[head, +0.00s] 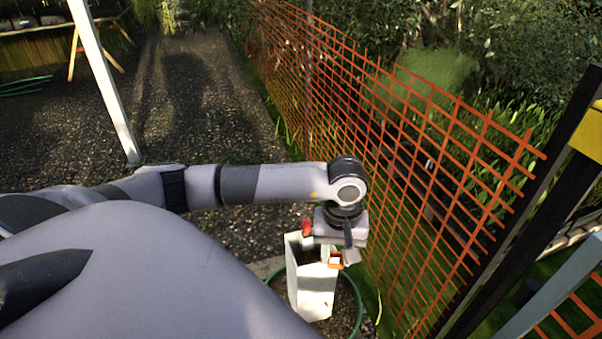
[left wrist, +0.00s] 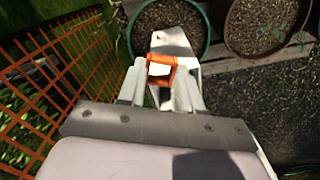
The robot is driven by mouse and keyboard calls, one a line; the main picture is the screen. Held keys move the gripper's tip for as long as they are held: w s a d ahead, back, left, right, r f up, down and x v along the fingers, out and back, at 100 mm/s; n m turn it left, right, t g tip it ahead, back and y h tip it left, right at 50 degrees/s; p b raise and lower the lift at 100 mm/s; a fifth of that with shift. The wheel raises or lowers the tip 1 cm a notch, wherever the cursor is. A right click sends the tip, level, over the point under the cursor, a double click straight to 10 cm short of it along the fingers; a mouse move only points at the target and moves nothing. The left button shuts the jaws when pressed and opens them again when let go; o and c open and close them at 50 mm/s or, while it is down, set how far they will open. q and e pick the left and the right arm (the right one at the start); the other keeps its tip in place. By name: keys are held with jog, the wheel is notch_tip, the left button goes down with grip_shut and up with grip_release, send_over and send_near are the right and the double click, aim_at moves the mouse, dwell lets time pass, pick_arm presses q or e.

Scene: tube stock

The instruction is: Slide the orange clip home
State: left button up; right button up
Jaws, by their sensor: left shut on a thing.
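The orange clip (head: 336,266) is a small square frame between the fingertips of my left gripper (head: 339,256). In the left wrist view the clip (left wrist: 158,79) sits between the two pale fingers of the left gripper (left wrist: 160,82), with something white inside its opening. A white folded sleeve (head: 312,284) stands in a green-rimmed pot just below and left of the gripper. It also shows beyond the clip in the left wrist view (left wrist: 178,43). I cannot tell whether the clip is around the sleeve's edge or only in front of it. My right gripper is not in view.
Orange mesh fencing (head: 430,150) runs close along the right of the arm. The green-rimmed pot (head: 359,299) stands below; another pot (left wrist: 230,45) is beside it in the left wrist view. A white post (head: 103,80) stands at upper left. Gravel ground lies open behind the arm.

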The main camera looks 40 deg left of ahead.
pick_arm(q)
jog(key=w+a+r+n+b, duration=0.15)
jog(key=w+a+n, duration=0.25)
jog(key=a+n, duration=0.45)
jog(key=n+b, duration=0.3)
jog(key=n, duration=1.1)
send_near(307, 220)
jog(key=shift+s+f+n+b, duration=0.15)
jog(key=shift+f+n+b, duration=0.1)
jog(key=shift+f+b, duration=0.25)
notch_tip(307, 220, down, 4)
jog(key=b, duration=0.3)
jog(key=shift+f, duration=0.3)
jog(key=shift+f, duration=0.1)
jog(key=shift+f+b, duration=0.6)
jog(key=shift+f, duration=0.2)
